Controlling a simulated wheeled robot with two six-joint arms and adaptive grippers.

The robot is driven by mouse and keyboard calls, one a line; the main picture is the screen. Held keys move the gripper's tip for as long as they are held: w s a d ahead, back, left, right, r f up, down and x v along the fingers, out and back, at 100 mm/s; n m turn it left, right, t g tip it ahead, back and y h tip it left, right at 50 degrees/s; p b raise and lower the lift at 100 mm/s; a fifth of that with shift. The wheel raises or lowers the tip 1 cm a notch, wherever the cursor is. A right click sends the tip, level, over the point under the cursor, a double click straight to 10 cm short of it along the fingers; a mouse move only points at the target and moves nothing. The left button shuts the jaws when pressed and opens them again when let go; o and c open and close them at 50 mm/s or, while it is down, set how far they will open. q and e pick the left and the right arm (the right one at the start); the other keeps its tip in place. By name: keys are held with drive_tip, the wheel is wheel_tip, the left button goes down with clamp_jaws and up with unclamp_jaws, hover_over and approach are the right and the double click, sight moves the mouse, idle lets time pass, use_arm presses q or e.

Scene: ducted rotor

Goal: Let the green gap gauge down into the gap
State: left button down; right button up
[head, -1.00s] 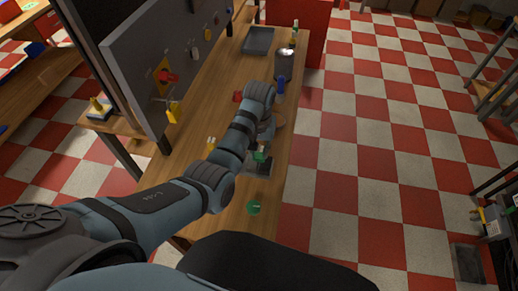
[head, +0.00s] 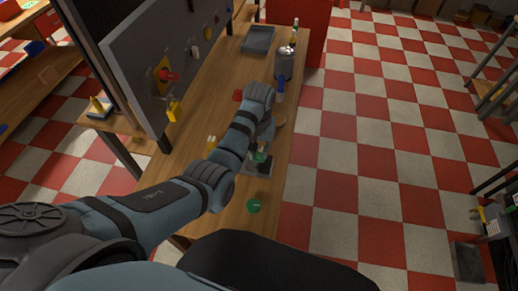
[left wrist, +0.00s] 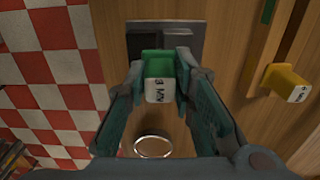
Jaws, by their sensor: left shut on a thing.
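The green gap gauge (left wrist: 158,64) is between the fingertips of my left gripper (left wrist: 160,75), with its white lettered end facing the wrist camera. In the head view, the gauge (head: 261,157) shows as a small green patch below my left gripper (head: 264,145). A dark fixture (left wrist: 190,44) with raised blocks on a flat plate lies just behind the gauge in the wrist view. It also shows in the head view (head: 262,169). The gauge overlaps the blocks, and I cannot tell whether it is in the gap or above it. My right gripper is not seen.
A yellow gauge (left wrist: 283,80) lies on the wooden bench to one side. A green disc (head: 253,206) lies nearer the bench's front end. A grey can (head: 284,64) and a grey tray (head: 258,40) stand farther along. A grey panel (head: 165,60) rises at left.

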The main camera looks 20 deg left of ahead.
use_arm(q)
drive_tip(key=shift+f+b, duration=0.3)
drive_tip(key=shift+f, duration=0.7)
idle(0.3)
idle(0.4)
drive_tip(key=c, duration=1.3)
unclamp_jaws()
drive_tip(key=shift+r, duration=0.1)
